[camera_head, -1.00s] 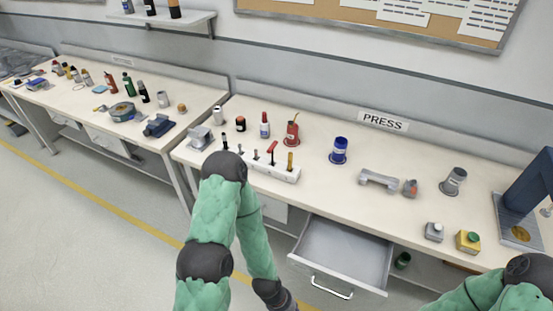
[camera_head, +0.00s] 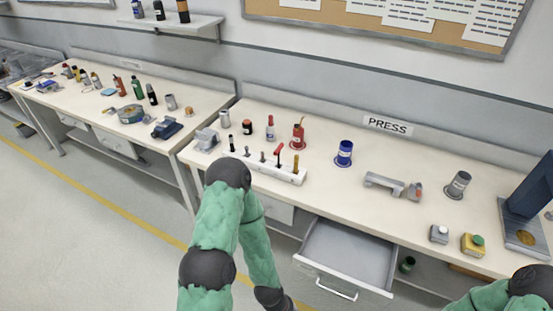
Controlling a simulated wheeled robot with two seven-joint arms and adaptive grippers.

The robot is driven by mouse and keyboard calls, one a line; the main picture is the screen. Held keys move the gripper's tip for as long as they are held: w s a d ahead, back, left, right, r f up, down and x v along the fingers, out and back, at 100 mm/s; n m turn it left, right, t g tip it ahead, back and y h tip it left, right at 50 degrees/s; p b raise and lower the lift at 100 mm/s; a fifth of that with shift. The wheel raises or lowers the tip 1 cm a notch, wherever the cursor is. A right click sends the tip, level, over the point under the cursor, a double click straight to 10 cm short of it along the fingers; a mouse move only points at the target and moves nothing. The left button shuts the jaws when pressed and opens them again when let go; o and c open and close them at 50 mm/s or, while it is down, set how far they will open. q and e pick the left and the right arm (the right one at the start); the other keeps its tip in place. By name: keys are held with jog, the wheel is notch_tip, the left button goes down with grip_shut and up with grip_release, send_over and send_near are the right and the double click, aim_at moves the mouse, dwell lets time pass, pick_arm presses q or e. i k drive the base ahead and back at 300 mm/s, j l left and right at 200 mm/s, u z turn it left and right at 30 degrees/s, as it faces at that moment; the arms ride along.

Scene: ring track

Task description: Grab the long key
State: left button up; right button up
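A white rack (camera_head: 262,168) stands on the press bench, near its front left edge. Several upright tools stand in it: a black-handled one (camera_head: 231,143), small grey-black ones, a red-handled one (camera_head: 279,150) and a yellow one (camera_head: 296,163). I cannot tell for sure which of these is the long key. My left arm bends in front of the bench, just below the rack, and its gripper is below the picture's lower edge. Only a piece of my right arm shows at the lower right corner; its gripper is out of view.
An open, empty-looking drawer (camera_head: 347,252) juts out below the bench. On the bench stand a red oil can (camera_head: 298,135), a blue can (camera_head: 344,153), a grey bracket (camera_head: 385,184), a yellow button box (camera_head: 473,245) and a blue press (camera_head: 532,195). The bench's middle front is clear.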

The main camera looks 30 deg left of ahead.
aim_at(278, 152)
jog(key=k+z, duration=0.35)
jog(key=k+l+z, duration=0.1)
jog(key=z, duration=0.2)
jog(key=j+z, duration=0.8)
jog(key=j, duration=0.2)
jog(key=k+j+z, duration=0.1)
jog(key=j+z, duration=0.35)
